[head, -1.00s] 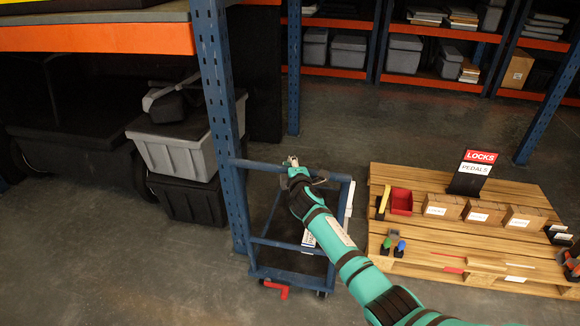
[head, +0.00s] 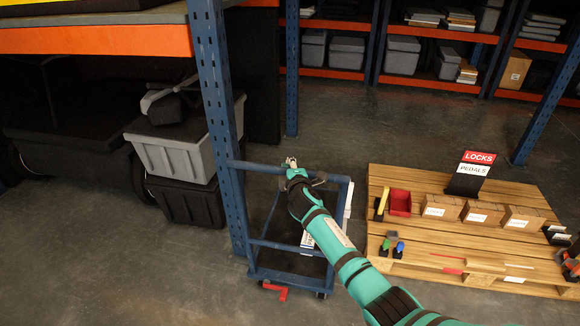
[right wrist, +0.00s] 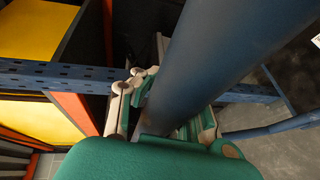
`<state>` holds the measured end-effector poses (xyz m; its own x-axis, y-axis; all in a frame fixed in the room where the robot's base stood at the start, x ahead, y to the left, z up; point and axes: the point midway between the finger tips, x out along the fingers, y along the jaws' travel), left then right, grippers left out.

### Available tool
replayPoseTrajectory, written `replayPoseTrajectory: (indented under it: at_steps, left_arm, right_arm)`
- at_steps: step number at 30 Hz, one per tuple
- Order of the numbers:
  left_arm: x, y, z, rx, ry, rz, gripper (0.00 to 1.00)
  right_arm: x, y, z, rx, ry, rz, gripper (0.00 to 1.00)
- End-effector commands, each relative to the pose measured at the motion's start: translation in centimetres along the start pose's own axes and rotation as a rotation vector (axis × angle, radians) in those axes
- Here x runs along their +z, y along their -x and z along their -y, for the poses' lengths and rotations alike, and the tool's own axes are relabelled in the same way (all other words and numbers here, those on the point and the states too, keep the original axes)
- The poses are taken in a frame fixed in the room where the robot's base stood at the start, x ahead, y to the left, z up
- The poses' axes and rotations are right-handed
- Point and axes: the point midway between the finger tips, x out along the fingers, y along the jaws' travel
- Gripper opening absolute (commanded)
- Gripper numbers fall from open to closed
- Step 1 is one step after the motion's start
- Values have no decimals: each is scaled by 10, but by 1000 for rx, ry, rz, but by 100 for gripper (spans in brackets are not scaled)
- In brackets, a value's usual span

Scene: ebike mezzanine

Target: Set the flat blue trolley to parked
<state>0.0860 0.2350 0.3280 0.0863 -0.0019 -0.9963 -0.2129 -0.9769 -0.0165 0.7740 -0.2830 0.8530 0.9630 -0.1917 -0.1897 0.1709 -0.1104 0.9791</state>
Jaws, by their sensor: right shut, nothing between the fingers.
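The flat blue trolley (head: 262,273) stands on the floor beside a blue rack post, with a blue tubular frame around its dark deck. A red pedal-like lever (head: 273,291) sticks out low at its near left corner. My right gripper (head: 291,162) is shut and empty at the trolley's far top rail. In the right wrist view a thick blue tube (right wrist: 200,65) passes very close to the fingers; I cannot tell whether they touch it. My arm hides part of the trolley. My left gripper is out of view.
The blue rack post (head: 216,110) stands close at the trolley's left. A wooden pallet (head: 410,270) with cartons and a LOCKS/PEDALS sign (head: 476,163) lies to the right. Grey and black bins (head: 180,155) are at the left. The floor behind the trolley is clear.

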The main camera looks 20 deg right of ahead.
Motion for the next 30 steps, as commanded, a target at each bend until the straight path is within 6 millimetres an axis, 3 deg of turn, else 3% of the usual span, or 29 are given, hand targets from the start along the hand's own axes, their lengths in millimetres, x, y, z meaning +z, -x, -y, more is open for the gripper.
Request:
replayPoseTrajectory:
  at_steps: [1,6,17,26,30]
  left_arm:
    - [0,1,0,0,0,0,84]
    - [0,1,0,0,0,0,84]
    - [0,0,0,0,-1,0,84]
    - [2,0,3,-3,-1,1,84]
    - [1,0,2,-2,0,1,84]
  right_arm:
    - [-3,0,-12,19,-5,-8,0]
    - [-3,0,-12,19,-5,-8,1]
    - [-3,0,-8,14,-4,-7,48]
    - [-2,1,-4,8,-2,-4,49]
    - [-2,10,-4,9,-1,-4,49]
